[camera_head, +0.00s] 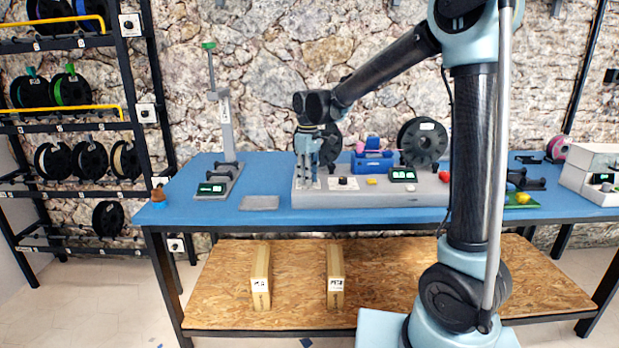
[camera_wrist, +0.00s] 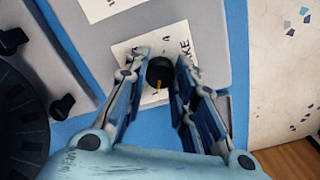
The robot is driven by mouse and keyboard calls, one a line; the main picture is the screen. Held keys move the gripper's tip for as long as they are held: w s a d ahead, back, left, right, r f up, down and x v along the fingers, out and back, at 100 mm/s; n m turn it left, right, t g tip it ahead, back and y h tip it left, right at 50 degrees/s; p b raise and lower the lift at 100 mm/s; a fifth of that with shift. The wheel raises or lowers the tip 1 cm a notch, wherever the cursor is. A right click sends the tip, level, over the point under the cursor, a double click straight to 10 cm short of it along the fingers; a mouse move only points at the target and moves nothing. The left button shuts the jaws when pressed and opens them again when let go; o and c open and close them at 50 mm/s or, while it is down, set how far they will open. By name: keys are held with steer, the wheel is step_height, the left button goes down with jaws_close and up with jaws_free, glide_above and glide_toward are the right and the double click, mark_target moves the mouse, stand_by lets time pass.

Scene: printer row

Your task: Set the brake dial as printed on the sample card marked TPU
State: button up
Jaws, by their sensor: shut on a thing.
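My gripper (camera_head: 308,186) reaches down onto the left part of the grey unit on the blue table. In the wrist view its fingers (camera_wrist: 163,70) are shut on the black brake dial (camera_wrist: 160,70), one on each side. The dial's orange pointer line points toward the bottom of the picture, a little left. The white label (camera_wrist: 130,52) around it shows part of the word BRAKE and a "4"; the fingers hide much of the scale. In the head view the gripper hides this dial. I cannot make out a card marked TPU.
A second black knob (camera_head: 343,181) stands right of the gripper on the unit. A black spool (camera_head: 423,142) and blue bin (camera_head: 372,162) are behind. A grey plate (camera_head: 260,203) lies at the table's front. A scale-like stand (camera_head: 218,180) is left. Two labelled boxes (camera_head: 335,275) stand below.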

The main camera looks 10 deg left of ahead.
steer(key=shift+w+m, duration=0.2)
steer(key=shift+m, duration=0.3)
steer(key=o, duration=1.1)
steer(key=shift+s, duration=0.1)
step_height(320, 180, up, 12)
steer(key=shift+f, duration=0.1)
